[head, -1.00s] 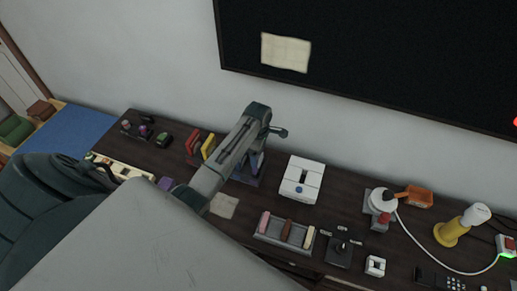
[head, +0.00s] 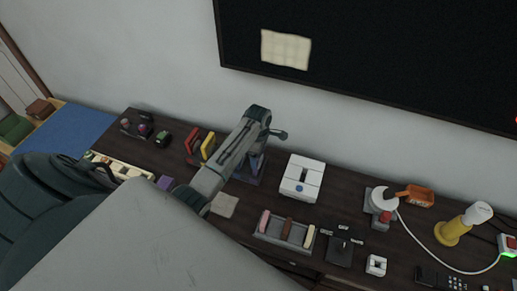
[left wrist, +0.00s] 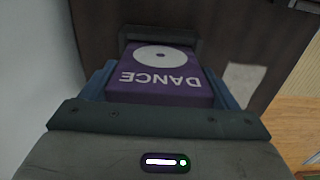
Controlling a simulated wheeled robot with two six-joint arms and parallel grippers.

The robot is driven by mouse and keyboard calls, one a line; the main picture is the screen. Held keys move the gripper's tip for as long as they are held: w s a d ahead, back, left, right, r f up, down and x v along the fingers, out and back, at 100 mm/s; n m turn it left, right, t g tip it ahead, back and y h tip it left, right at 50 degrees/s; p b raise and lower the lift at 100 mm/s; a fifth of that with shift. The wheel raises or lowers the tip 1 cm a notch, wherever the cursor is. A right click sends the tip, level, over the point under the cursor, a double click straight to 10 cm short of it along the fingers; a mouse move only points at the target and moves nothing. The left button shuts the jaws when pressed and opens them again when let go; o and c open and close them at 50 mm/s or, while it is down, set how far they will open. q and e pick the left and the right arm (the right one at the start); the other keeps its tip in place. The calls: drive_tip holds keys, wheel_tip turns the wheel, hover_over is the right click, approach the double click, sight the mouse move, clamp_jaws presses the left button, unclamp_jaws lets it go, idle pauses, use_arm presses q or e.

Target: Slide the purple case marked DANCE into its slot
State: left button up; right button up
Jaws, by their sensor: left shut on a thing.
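The purple case (left wrist: 160,85) marked DANCE, with a white disc on it, fills the middle of the left wrist view; its lettering appears upside down. My left gripper (left wrist: 162,92) is shut on it, with blue fingers along both sides. A dark frame (left wrist: 128,32), seemingly of the slot, shows at the case's far end. I cannot tell how deep the case sits in it. In the head view my left gripper (head: 257,163) is low over the desk, mostly hidden behind my arm. My right gripper is not in view.
Red (head: 191,142) and yellow (head: 208,147) upright pieces stand just left of my arm. A white box (head: 301,178) is close on the right. A grey tray (head: 283,243) with several coloured pieces and a joystick (head: 341,247) are nearer the front. The wall rises behind the desk (head: 345,207).

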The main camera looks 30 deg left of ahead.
use_arm(q)
drive_tip(key=shift+f+b, duration=0.8)
drive_tip(key=shift+f, duration=1)
drive_tip(key=o, duration=0.9)
wheel_tip(320, 180, up, 11)
drive_tip(key=b, duration=0.2)
drive_tip(key=shift+b, duration=0.3)
drive_tip(key=shift+f, duration=0.15)
